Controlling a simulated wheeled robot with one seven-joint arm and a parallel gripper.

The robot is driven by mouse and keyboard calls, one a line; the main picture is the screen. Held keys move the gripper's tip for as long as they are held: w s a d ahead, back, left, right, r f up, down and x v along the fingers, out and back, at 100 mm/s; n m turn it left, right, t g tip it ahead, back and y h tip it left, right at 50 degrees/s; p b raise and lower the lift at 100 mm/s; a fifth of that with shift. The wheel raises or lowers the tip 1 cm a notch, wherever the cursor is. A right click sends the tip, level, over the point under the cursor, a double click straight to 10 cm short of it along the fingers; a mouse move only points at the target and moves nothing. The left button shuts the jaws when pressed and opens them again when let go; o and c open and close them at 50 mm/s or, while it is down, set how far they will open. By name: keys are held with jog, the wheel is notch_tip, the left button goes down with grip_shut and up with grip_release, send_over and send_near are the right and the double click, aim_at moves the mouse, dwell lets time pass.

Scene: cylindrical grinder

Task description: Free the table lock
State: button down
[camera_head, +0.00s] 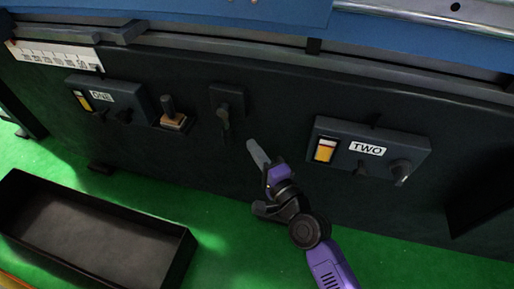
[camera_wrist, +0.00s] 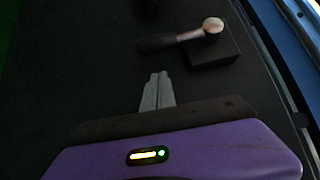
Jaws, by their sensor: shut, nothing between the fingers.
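A dark lever on a square mount (camera_head: 226,107) sits in the middle of the machine's black front, its handle hanging down; I cannot tell from a label whether it is the table lock. In the wrist view a lever with a pale round hub (camera_wrist: 212,26) on a dark block shows ahead of the fingers, its arm pointing left. My gripper (camera_head: 257,154) is in front of the panel, just right of and below that lever, apart from it. Its grey fingers are together and empty, as the wrist view also shows (camera_wrist: 157,92).
Panel ONE (camera_head: 113,101) is at the left, with a knob on a tan base (camera_head: 173,120) beside it. An open black tray (camera_head: 95,235) lies on the green floor at lower left.

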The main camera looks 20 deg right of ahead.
jog(key=s+d, duration=0.1)
jog(key=s, duration=0.9)
jog(key=shift+d+b, duration=0.3)
jog(key=shift+w, duration=0.1)
